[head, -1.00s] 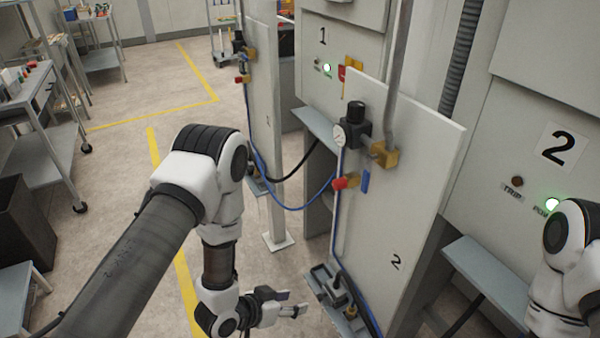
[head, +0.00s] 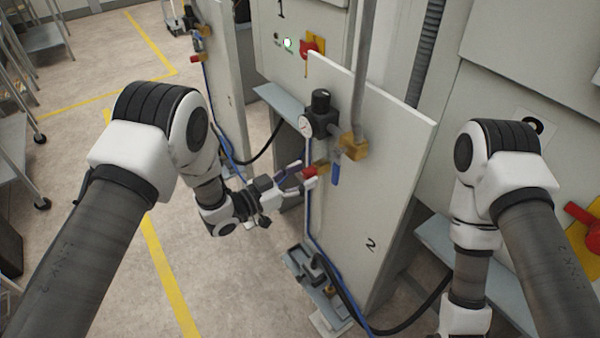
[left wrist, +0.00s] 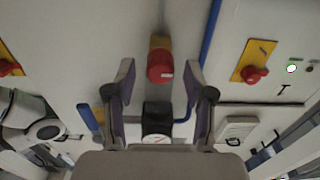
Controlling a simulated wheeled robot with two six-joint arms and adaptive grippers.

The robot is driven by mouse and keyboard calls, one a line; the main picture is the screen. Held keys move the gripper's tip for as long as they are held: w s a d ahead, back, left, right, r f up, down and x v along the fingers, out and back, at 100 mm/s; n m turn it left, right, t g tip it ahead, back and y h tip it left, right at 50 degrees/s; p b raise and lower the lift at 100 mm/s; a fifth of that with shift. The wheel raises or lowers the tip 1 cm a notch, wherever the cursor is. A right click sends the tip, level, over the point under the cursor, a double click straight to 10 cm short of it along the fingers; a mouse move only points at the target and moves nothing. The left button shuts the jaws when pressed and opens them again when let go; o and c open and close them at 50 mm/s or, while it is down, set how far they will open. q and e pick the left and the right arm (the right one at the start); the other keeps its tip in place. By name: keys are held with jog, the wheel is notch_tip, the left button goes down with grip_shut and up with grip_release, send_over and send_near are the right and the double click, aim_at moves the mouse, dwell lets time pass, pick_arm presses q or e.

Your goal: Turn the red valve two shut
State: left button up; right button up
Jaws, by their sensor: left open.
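The red valve (head: 310,173) on panel two (head: 385,180) sits on a brass fitting below a round gauge. My left gripper (head: 298,180) is right in front of it, coming from the left. In the left wrist view the red valve knob (left wrist: 160,67) lies between the two spread fingers of my left gripper (left wrist: 159,80), slightly beyond their tips. I see gaps on both sides of the knob, with no clear contact. My right arm comes down at the right of the head view; its gripper is out of the picture.
A black regulator with a gauge (head: 307,125), a blue lever (head: 336,174) and a brass block (head: 354,146) sit close to the valve. Blue tubing runs down the panel's edge. Panel one (head: 225,70) stands behind at left. Open floor (head: 210,275) lies left of panel two.

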pick_arm(q)
jog(key=shift+s, duration=0.1)
jog(key=shift+r, duration=0.1)
jog(key=c, duration=0.4)
jog(key=shift+a, duration=0.1)
grip_shut()
